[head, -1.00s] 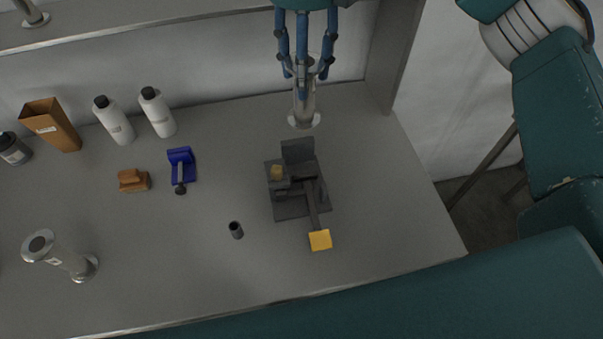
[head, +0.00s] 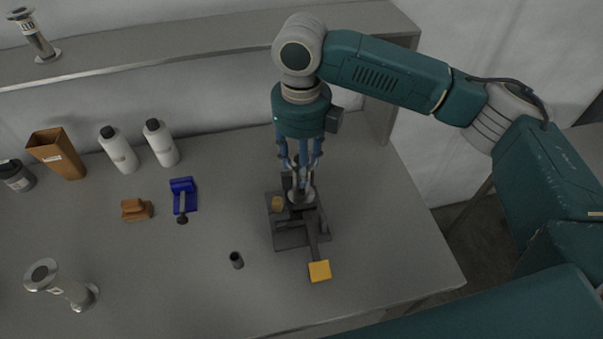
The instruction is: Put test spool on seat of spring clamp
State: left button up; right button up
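The test spool (head: 301,196), a grey metal tube with a round flange, is upright in my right gripper (head: 301,178), with its blue fingers shut around the upper part. The fingers hide much of the tube. The spool's lower flange overlaps the clamp's middle in the head view. I cannot tell whether it touches the seat, which is mostly hidden. My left gripper is not in view.
A small dark cylinder (head: 236,260) stands left of the clamp. Farther left are a blue clamp (head: 183,196), a brown block (head: 136,209), white bottles (head: 160,145), a brown box (head: 58,153) and another flanged spool (head: 72,290). A shelf (head: 150,52) runs behind.

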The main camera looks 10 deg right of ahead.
jog(key=shift+f+p, duration=0.4)
jog(key=shift+f, duration=1.75)
jog(key=o, duration=1.3)
jog(key=shift+f, duration=0.15)
jog(key=shift+o, duration=0.2)
jog(key=shift+r, duration=0.55)
notch_tip(320, 180, up, 11)
jog(key=b, duration=0.3)
jog(key=shift+r, duration=0.15)
